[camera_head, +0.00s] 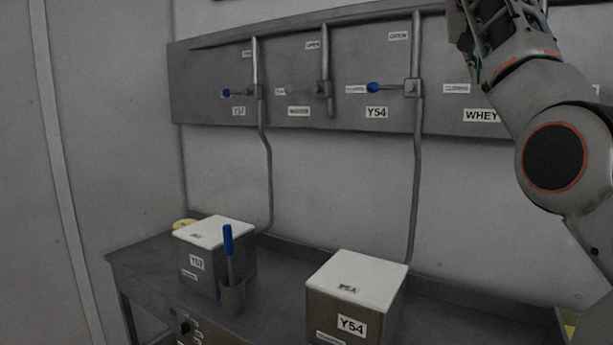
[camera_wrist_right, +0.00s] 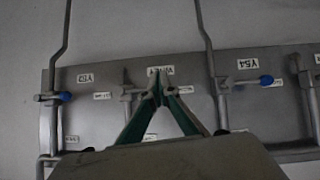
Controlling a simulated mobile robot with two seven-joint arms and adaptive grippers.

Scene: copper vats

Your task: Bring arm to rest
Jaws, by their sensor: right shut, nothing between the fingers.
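My right arm (camera_head: 555,155) comes in from the right in the head view, raised in front of the grey wall panel. Its gripper (camera_head: 466,28) is at the top edge, partly cut off, above the WHEY label. In the right wrist view my right gripper (camera_wrist_right: 160,84) has its green-sided fingers drawn together at the tips, with nothing between them. The panel with its pipes and valves shows behind the fingertips. My left gripper is in neither view.
The wall panel (camera_head: 350,90) carries valves with blue handles (camera_head: 373,88) and vertical pipes. Below, a grey bench (camera_head: 150,262) holds two white-lidded boxes (camera_head: 345,290) and a blue-handled tool (camera_head: 228,243) standing in a cup. The wall at left is bare.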

